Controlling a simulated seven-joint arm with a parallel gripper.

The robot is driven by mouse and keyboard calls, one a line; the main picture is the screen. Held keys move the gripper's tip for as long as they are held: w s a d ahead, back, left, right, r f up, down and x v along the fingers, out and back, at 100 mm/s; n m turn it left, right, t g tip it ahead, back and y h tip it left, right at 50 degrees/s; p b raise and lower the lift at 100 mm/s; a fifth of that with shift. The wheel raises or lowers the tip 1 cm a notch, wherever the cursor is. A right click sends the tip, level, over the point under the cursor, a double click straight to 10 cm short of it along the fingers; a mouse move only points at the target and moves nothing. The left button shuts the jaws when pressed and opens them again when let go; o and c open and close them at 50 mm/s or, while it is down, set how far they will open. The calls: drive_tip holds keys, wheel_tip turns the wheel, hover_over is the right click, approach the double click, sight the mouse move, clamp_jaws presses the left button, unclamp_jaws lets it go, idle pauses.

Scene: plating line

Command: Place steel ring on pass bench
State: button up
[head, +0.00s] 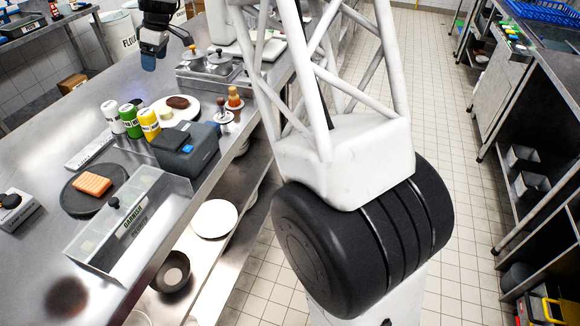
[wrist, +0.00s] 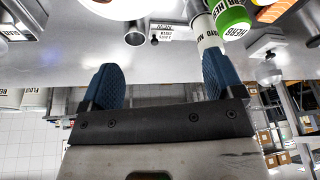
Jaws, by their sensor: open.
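My gripper (head: 150,58) is at the top left of the head view, above the far part of the long steel bench (head: 70,140). In the wrist view my gripper (wrist: 160,80) shows two blue finger pads wide apart, with nothing between them. A short, round steel piece (wrist: 135,34) sits at the top of the wrist view, beyond the fingers and left of a white label; it may be the steel ring, but I cannot be sure. I cannot make out a ring in the head view. Which bench is the pass bench is not marked.
White, green and yellow bottles (head: 130,121) stand mid-bench beside a dark grey box (head: 185,148). A clear garnish bin (head: 130,225) and a black round board (head: 78,205) are nearer. Steel pans (head: 215,66) stand further back.

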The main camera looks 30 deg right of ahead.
drive_tip(key=s+d+r+m+h, duration=0.1)
drive_tip(key=s+d+r+m, duration=0.15)
drive_tip(key=s, duration=0.65)
drive_tip(key=s+d+r+m, duration=0.2)
drive_tip(key=s+d+r, duration=0.2)
drive_tip(key=s, duration=0.5)
drive_tip(key=s+d+f+m, duration=0.2)
drive_tip(key=s+d+m, duration=0.1)
drive_tip(key=s, duration=1)
drive_tip(key=s+d+f+m+t+h, duration=0.1)
drive_tip(key=s+d+f+m, duration=0.1)
drive_tip(key=s, duration=1.1)
drive_tip(key=s+d+f+m+h, duration=0.1)
drive_tip(key=s+d+f+m, duration=0.2)
drive_tip(key=s, duration=1.1)
drive_tip(key=shift+d+m+t, duration=0.3)
drive_tip(key=shift+d+m, duration=0.05)
drive_tip(key=shift+d, duration=0.35)
drive_tip(key=shift+h, duration=0.3)
drive_tip(key=shift+c, duration=0.3)
